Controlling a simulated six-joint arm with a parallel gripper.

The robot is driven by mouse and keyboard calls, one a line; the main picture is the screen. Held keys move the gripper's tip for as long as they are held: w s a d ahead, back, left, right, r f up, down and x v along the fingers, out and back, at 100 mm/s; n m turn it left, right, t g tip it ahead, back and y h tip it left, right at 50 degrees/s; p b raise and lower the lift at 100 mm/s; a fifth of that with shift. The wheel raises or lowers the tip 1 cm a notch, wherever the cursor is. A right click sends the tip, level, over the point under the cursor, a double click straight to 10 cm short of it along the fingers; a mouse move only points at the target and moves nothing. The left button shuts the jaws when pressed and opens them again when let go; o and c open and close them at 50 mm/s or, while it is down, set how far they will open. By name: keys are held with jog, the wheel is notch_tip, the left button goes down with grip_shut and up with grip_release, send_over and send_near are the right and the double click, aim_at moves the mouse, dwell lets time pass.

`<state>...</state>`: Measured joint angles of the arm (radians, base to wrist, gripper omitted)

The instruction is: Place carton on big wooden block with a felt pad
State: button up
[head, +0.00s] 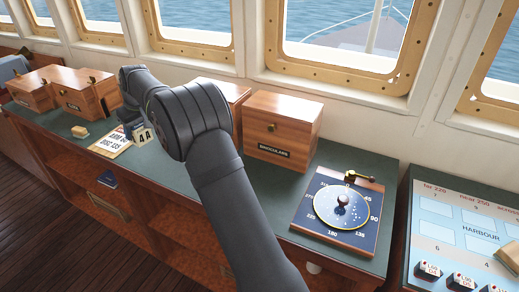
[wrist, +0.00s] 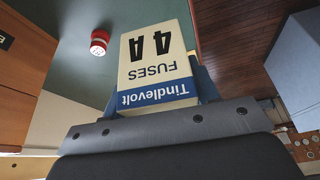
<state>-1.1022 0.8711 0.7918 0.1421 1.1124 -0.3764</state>
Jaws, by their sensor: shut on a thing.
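The carton (wrist: 158,62) is a small white box with a blue "Tindlevolt" band and "FUSES 4A" print. My gripper (wrist: 158,92) is shut on it, with a finger on each side, as the wrist view shows. In the head view the carton (head: 143,134) shows above the green counter, by a paper card. My arm hides most of the gripper there. A small tan block (head: 80,131) lies on the counter left of the card. A wooden block (head: 509,257) is cut off at the right edge. I cannot tell a felt pad on either.
Wooden boxes (head: 75,88) stand at the back left, and a binoculars box (head: 281,128) at the back centre. A dial board (head: 341,208) and a harbour board (head: 462,222) lie to the right. A red and white round thing (wrist: 99,42) is on the counter. The card (head: 108,143) lies flat.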

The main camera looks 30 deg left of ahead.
notch_tip(320, 180, up, 15)
jog(key=w+d+r+m+t, duration=0.2)
jog(key=w+d+m, duration=0.3)
jog(key=w+d, duration=2.05)
jog(key=w+d+m+t+h, duration=0.15)
jog(key=w+d, duration=0.35)
jog(key=d, duration=1)
jog(key=w+d+m+g, duration=0.1)
jog(key=w+d+m, duration=0.3)
jog(key=d, duration=1)
jog(key=s+d+m+t+h, duration=0.1)
jog(key=s+d+m, duration=0.15)
jog(key=d, duration=1.65)
jog(key=s+d+m+h, duration=0.15)
jog(key=s+d, duration=0.25)
jog(key=d, duration=1.5)
jog(key=s+d+f+m+h, duration=0.15)
jog(key=s+d+m, duration=0.55)
jog(key=s+d, duration=1.9)
send_over(515, 258)
jog(key=w+d, duration=0.2)
jog(key=shift+n+h, duration=0.35)
jog(key=f, duration=1.7)
jog(key=shift+s+a+f, duration=0.2)
jog(key=shift+a+f, duration=0.05)
jog(key=shift+f, duration=2.15)
